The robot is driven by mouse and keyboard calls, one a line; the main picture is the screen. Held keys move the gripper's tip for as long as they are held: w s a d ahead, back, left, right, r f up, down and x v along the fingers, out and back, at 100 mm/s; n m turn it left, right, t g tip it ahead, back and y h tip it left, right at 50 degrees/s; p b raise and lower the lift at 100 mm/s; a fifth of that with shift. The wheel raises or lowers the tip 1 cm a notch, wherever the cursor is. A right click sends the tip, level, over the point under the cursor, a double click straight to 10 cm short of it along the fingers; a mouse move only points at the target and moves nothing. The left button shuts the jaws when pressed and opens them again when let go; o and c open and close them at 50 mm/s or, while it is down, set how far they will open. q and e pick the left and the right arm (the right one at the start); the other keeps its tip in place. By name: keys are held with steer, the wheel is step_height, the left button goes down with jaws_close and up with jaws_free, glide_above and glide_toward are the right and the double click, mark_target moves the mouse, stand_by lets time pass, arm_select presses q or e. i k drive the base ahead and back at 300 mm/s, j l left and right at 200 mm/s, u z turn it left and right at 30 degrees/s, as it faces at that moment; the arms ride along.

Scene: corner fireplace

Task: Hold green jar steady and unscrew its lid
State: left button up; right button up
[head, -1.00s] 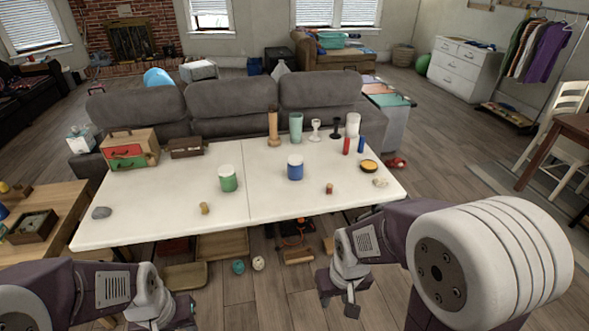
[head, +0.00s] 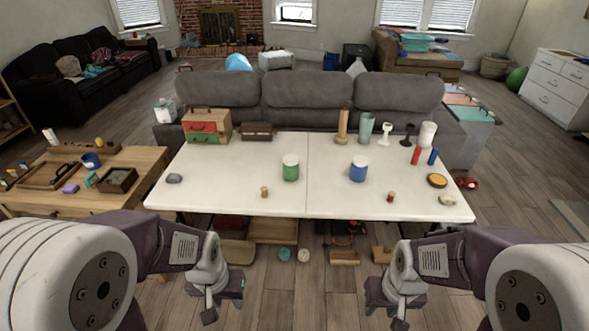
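The green jar (head: 291,172) stands upright on the white table (head: 240,198), left of the table's middle seam. Its white lid (head: 290,159) sits on top. A blue jar (head: 358,173) with a white lid stands to its right. My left gripper (head: 222,303) hangs low in front of the table, below and left of the green jar, touching nothing I can see. My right gripper (head: 400,311) hangs low in front of the table, below and right of both jars. The fingers of both are small and dark, and their opening is unclear.
Behind the jars stand a wooden pepper mill (head: 343,124), a green glass (head: 366,128) and a small drawer chest (head: 206,125). A cork (head: 264,192) lies near the front edge. Boxes and trays lie under the table. A wooden side table (head: 130,158) is at left.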

mark_target(290, 174)
steer(key=i+l+u, duration=0.2)
steer(key=i, duration=0.35)
steer(key=i+l+u, duration=0.2)
steer(key=i, duration=0.4)
steer(key=i+l+u, duration=0.2)
steer(key=i+l, duration=0.25)
steer(key=i, duration=0.05)
